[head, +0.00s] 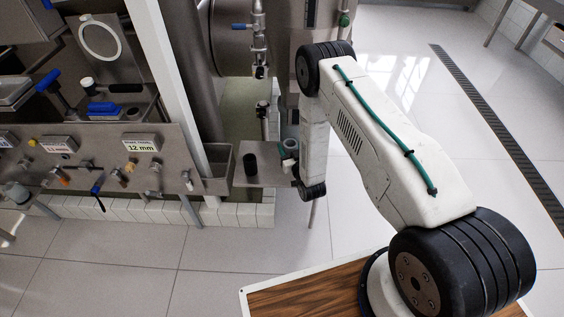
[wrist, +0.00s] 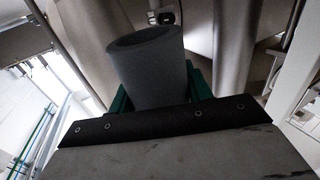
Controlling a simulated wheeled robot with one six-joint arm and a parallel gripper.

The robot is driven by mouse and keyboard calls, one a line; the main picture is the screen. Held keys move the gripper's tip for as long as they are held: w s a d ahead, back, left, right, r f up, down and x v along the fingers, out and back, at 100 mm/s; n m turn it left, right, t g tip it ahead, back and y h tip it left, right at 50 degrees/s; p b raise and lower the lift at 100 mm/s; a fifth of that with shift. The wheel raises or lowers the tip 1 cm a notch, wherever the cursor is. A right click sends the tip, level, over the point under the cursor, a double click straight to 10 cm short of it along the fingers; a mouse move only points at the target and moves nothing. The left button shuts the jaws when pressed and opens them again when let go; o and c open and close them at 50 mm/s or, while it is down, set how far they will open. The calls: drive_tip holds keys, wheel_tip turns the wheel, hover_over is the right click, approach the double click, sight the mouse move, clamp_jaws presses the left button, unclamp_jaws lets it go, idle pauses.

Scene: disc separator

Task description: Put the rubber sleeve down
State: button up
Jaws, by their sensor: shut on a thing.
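In the wrist view a dark grey hollow cylinder, the rubber sleeve (wrist: 148,70), stands up between the green fingers of my gripper (wrist: 160,90). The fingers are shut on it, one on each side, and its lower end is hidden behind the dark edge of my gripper. In the head view my gripper is mostly hidden by my own arm. A small grey round thing (head: 291,145) shows at the arm's left edge, over the small metal shelf (head: 268,179); I cannot tell whether it is the sleeve.
A black cylinder (head: 250,164) stands on the small shelf. To its left is a metal panel (head: 110,160) with several valves, hooks and a "12 mm" label (head: 140,143). A steel vessel (head: 228,40) and pipes stand behind. Tiled floor (head: 130,250) is free in front.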

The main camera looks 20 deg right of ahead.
drive_tip(key=shift+w+a+f, duration=0.1)
drive_tip(key=shift+w+f, duration=0.35)
drive_tip(key=shift+f, duration=1.45)
drive_tip(key=shift+w+a+f, duration=0.1)
drive_tip(key=shift+w+f, duration=0.4)
drive_tip(key=shift+f, duration=1.35)
drive_tip(key=shift+w+a+f, duration=0.1)
drive_tip(key=shift+w+f, duration=0.35)
drive_tip(key=shift+f, duration=1.45)
drive_tip(key=o, duration=1.4)
drive_tip(key=shift+f, duration=0.15)
drive_tip(key=shift+c, duration=0.2)
